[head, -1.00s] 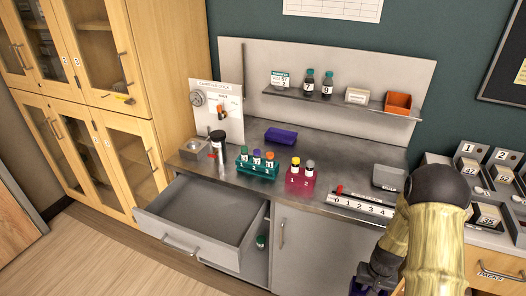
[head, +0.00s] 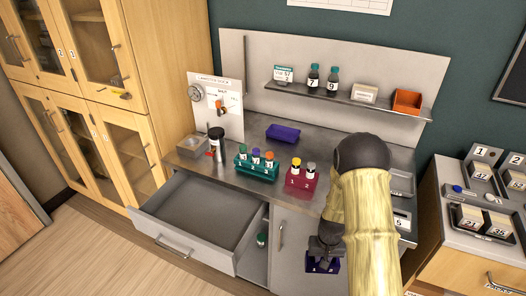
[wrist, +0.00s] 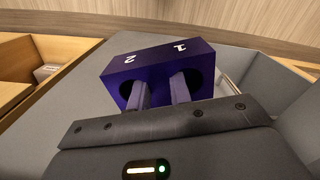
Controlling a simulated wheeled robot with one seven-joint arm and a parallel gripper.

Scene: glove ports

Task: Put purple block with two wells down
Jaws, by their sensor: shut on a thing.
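The purple block with two wells (wrist: 158,66) is in my gripper (wrist: 160,92), marked 1 and 2. In the wrist view the two fingers reach to its side with the dark round wells. In the head view the block (head: 322,265) hangs low in front of the bench's cabinet door, below my gripper (head: 323,254). It is clear of the steel bench top (head: 340,150).
A teal rack (head: 256,168) and a magenta rack (head: 301,181), both with capped vials, stand on the bench. A purple tray (head: 282,133) lies behind them. An empty drawer (head: 205,210) stands open at left. Bench space around the purple tray is clear.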

